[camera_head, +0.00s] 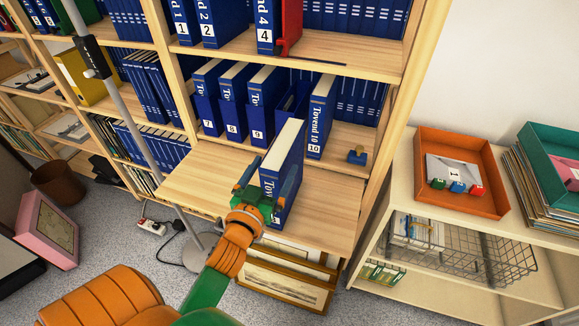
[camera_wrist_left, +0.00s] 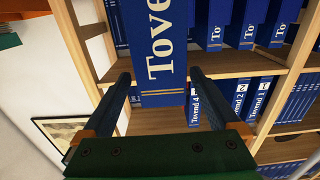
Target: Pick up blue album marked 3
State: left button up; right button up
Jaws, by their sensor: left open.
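A thick blue album (camera_head: 283,150) with "Tovend" on its spine stands upright at the front of the pull-out wooden board; its number is hidden. My left gripper (camera_head: 268,180) is open, with one finger to each side of the album's spine. In the left wrist view the blue spine (camera_wrist_left: 160,45) lies between the two dark fingers (camera_wrist_left: 160,80), with a gap visible on each side. I cannot tell how deep the fingers reach. My right gripper is not in view.
The upper shelf holds albums 1, 2 and 4 (camera_head: 264,30) beside a red bookend (camera_head: 291,25). Behind the board stand several numbered albums, including 10 (camera_head: 320,115). A small blue object (camera_head: 356,157) sits to their right. An orange tray (camera_head: 470,200) is on the right cabinet.

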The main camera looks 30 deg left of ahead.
aim_at(281, 151)
pick_arm(q)
jog(key=x, duration=0.2)
jog(key=p+x, duration=0.1)
jog(key=x, duration=0.2)
jog(key=shift+w+a+r, duration=0.15)
jog(key=shift+w+r, duration=0.15)
jog(key=shift+w+a+f, duration=0.1)
jog(key=shift+w+f, duration=0.1)
jog(key=shift+w, duration=0.1)
jog(key=shift+s+r, duration=0.1)
jog(key=shift+s, duration=0.05)
jog(key=c, duration=0.5)
grip_shut()
jog(key=shift+r, duration=0.1)
